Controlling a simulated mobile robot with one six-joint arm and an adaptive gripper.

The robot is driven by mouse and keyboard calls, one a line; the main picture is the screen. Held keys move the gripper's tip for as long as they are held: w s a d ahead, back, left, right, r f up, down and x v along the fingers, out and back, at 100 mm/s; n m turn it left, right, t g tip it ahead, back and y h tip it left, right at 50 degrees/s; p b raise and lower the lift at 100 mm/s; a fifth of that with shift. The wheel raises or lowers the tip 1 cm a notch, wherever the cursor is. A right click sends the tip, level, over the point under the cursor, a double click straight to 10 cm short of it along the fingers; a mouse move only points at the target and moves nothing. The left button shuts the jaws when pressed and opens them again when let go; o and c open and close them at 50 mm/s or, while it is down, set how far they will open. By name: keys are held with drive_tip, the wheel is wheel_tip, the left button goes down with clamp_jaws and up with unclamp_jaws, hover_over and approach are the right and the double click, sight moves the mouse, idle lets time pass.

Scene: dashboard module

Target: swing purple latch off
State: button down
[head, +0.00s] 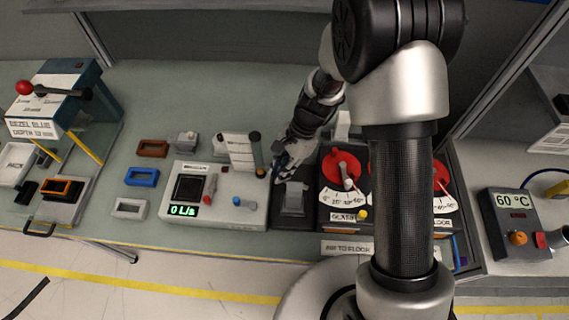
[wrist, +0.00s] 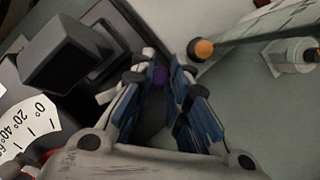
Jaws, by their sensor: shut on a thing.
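The purple latch (wrist: 160,75) shows in the wrist view as a small purple end between my fingertips; the rest of it is hidden by the fingers. My gripper (wrist: 162,78) is shut on it, with one blue-padded finger on each side. In the head view my gripper (head: 278,172) is low, between the white panel with the 0 L/s display and the red dials. The purple latch cannot be made out there.
A grey block (head: 293,198) on a dark base stands close to my gripper; it also shows in the wrist view (wrist: 68,62). A red dial (head: 341,168) is to the right. My arm hides part of the dial module.

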drive_tip(key=shift+s+a+n+g+h+p, duration=0.1)
drive_tip(key=shift+s+n+g+h+p, duration=0.15)
drive_tip(key=shift+n, duration=0.55)
drive_tip(key=shift+s+a+n+g+h+p, duration=0.15)
drive_tip(key=shift+s+n+g, duration=0.15)
drive_tip(key=shift+n, duration=0.5)
drive_tip(key=shift+s, duration=0.1)
drive_tip(key=c, duration=1.5)
unclamp_jaws()
drive_tip(key=shift+c, duration=0.2)
drive_tip(key=v, duration=1.2)
